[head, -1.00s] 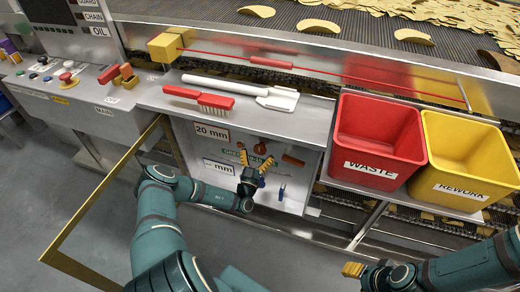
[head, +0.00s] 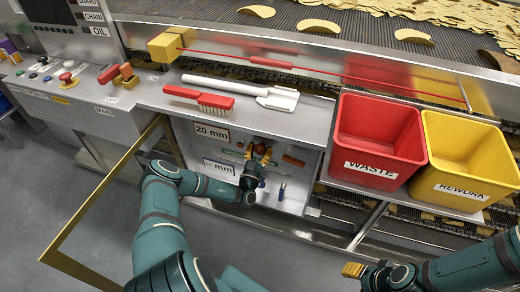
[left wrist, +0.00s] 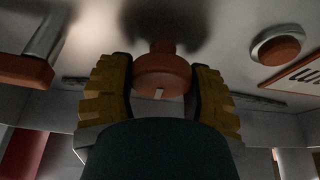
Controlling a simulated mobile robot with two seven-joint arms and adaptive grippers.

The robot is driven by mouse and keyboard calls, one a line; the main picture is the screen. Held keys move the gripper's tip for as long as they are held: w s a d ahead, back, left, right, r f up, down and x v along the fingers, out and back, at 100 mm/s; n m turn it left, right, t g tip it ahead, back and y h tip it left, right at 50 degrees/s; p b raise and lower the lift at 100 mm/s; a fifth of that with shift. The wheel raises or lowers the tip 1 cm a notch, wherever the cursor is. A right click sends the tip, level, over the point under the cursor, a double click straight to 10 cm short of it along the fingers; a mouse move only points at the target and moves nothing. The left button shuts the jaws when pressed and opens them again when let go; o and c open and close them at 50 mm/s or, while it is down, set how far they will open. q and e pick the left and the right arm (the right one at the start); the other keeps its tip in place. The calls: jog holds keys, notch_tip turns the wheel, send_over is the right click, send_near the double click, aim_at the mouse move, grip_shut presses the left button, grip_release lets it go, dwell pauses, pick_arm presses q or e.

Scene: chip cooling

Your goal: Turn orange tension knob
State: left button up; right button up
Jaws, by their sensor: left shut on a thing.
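The orange tension knob (left wrist: 162,76) sits on the panel inside the open cabinet and has a pale mark on its face. My left gripper (head: 258,158) is at the panel, largely covering the knob in the head view. In the left wrist view its two yellow fingers (left wrist: 163,90) stand on either side of the knob, with their dark pads against it, so it is shut on the knob. My right gripper (head: 354,270) is at the lower right, away from the cabinet; its fingers are too small to judge.
An orange handle (left wrist: 22,71) and a round orange-faced part (left wrist: 277,47) flank the knob. The yellow-framed door (head: 100,205) stands open at left. A red WASTE bin (head: 372,150) and yellow REWORK bin (head: 460,178) are at right. A brush (head: 198,97) and scraper (head: 240,88) lie above.

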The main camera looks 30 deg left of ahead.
pick_arm(q)
jog(key=shift+m, duration=0.4)
pick_arm(e)
jog(key=shift+f, duration=0.15)
